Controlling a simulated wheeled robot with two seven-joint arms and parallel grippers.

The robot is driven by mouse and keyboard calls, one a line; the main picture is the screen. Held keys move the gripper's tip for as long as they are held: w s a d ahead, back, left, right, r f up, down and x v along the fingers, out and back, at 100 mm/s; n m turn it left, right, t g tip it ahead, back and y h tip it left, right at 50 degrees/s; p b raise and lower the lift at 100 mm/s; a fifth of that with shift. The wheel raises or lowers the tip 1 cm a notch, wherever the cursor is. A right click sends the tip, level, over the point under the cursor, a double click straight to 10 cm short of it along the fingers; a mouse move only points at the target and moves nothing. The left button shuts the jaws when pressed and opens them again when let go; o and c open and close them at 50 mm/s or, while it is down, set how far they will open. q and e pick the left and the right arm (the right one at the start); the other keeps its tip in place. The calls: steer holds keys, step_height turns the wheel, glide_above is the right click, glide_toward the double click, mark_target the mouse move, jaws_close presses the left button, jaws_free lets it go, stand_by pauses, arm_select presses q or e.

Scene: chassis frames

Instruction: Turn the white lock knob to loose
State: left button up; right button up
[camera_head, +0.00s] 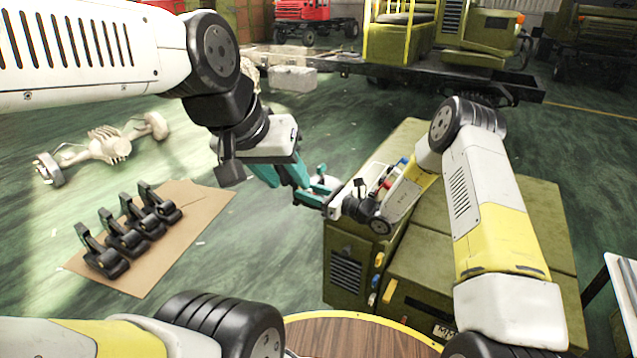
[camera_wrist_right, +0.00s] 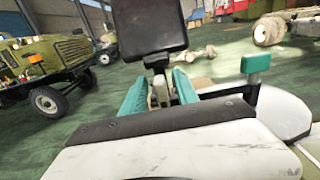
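My left gripper (camera_head: 305,196) reaches down from the upper left. Its two teal fingers stand apart and their tips are close beside the right gripper. In the right wrist view two spread teal fingers (camera_wrist_right: 162,97) show, with a greyish part between them that I cannot identify. My right gripper (camera_head: 325,184) comes in from the right, over the green vehicle body (camera_head: 450,230); its finger opening is not clear. A small white rounded part shows among the teal fingers, but I cannot tell whether it is the lock knob. In the right wrist view a separate teal block stands at the right.
Several black pedal-like parts (camera_head: 125,238) lie on a brown sheet (camera_head: 205,195) at the left. A pale axle (camera_head: 108,147) lies on the floor behind it. A round wooden tabletop (camera_head: 355,338) is at the front. A flatbed vehicle (camera_head: 480,70) stands behind. Green floor between is open.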

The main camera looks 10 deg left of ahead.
jaws_close()
